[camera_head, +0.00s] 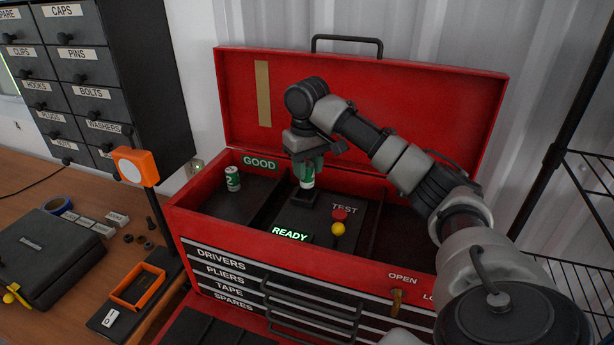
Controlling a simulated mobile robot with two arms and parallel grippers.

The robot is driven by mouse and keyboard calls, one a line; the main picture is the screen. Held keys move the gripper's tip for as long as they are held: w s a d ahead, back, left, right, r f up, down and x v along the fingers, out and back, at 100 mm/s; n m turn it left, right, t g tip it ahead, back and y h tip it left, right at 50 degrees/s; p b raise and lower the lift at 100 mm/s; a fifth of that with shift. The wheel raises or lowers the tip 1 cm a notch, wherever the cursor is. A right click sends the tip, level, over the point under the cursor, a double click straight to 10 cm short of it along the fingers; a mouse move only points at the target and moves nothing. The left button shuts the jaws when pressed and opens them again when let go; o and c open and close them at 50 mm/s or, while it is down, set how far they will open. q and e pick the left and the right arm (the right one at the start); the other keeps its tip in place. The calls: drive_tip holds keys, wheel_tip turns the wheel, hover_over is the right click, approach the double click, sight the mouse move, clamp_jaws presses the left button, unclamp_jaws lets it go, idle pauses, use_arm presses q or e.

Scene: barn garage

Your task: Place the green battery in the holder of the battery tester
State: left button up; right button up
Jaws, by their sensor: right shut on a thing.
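My right gripper (305,165) reaches down from above into the open red toolbox and is shut on a green and white battery (307,182). The battery is upright, with its lower end at the small black holder (300,196) of the battery tester (318,217). I cannot tell whether it is inside the holder or just above it. The tester has a lit READY display (290,233), a red button (340,214) marked TEST and a yellow knob (338,229). Another green and white battery (233,180) stands in the GOOD compartment (258,190). My left gripper is not in view.
The raised red lid (400,110) stands behind my right arm. Left of the toolbox, an orange-headed post (135,167), an orange frame (138,287) and a black case (45,255) are on the wooden bench (85,180). A labelled drawer cabinet (150,80) stands at the back left.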

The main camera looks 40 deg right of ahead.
drive_tip(key=shift+w+f, duration=0.1)
drive_tip(key=shift+f, duration=0.15)
drive_tip(key=shift+a+f+p, duration=0.15)
drive_tip(key=shift+f+p, duration=0.3)
drive_tip(key=shift+f, duration=0.1)
drive_tip(key=shift+a+f+p, duration=0.15)
drive_tip(key=shift+f+p, duration=0.3)
drive_tip(key=shift+f, duration=0.7)
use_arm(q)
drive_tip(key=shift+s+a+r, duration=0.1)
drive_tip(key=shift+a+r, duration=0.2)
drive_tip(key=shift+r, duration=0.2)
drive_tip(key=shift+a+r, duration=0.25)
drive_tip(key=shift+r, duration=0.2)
use_arm(e)
drive_tip(key=shift+d, duration=0.1)
drive_tip(key=shift+f, duration=0.1)
drive_tip(key=o, duration=1)
drive_tip(key=shift+c, duration=0.2)
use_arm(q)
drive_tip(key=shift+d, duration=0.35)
